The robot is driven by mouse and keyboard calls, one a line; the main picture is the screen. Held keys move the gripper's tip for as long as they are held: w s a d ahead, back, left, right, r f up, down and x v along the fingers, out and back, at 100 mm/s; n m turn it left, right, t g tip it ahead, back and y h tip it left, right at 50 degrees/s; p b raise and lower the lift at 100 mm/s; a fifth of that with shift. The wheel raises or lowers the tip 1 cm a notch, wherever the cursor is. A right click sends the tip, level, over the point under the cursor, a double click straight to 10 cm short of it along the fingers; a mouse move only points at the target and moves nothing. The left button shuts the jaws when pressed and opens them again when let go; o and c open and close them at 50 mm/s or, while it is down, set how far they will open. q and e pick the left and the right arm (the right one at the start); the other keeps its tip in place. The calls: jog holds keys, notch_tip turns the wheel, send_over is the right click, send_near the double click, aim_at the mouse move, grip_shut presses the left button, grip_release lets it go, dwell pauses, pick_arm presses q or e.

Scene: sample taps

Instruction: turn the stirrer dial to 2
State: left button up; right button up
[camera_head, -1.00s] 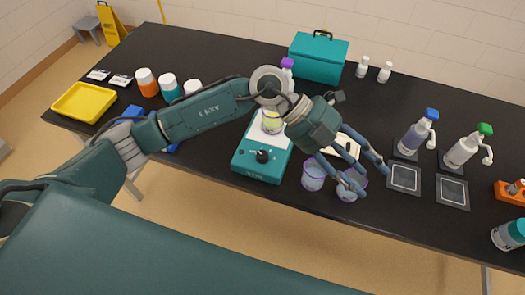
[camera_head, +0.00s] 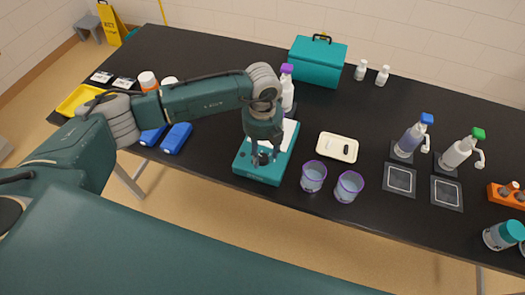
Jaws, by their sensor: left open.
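The stirrer (camera_head: 246,172) is a teal box with a pale top plate, near the table's front edge. Its dark dial (camera_head: 262,159) is on the front part of the top, partly covered by my gripper. The dial's setting is too small to read. My left gripper (camera_head: 264,160) points down over the front of the stirrer, open, with its fingers around or just above the dial. I cannot tell whether they touch it. The vessel on the plate is hidden behind my gripper. My right gripper is not in view.
Two purple-rimmed beakers (camera_head: 313,176) stand just right of the stirrer. A cream tray (camera_head: 325,155) lies behind them. A white bottle with a purple cap (camera_head: 287,95) stands behind the stirrer. Blue blocks (camera_head: 176,138) lie to the left. Pump bottles (camera_head: 411,138) stand at the right.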

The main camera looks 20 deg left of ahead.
pick_arm(q)
jog(key=shift+f, duration=0.95)
jog(key=shift+c, duration=0.5)
jog(key=c, duration=1)
jog(key=shift+f+m+b, duration=0.1)
jog(key=shift+m+b, duration=0.2)
jog(key=shift+b, duration=0.05)
jog(key=shift+c, duration=0.2)
jog(key=m+b, duration=1.4)
jog(key=b, duration=0.4)
jog(key=shift+f, duration=0.1)
jog(key=shift+r+m+b, duration=0.25)
jog(key=shift+m+b, duration=1.3)
jog(key=shift+m, duration=0.15)
jog(key=o, duration=1.1)
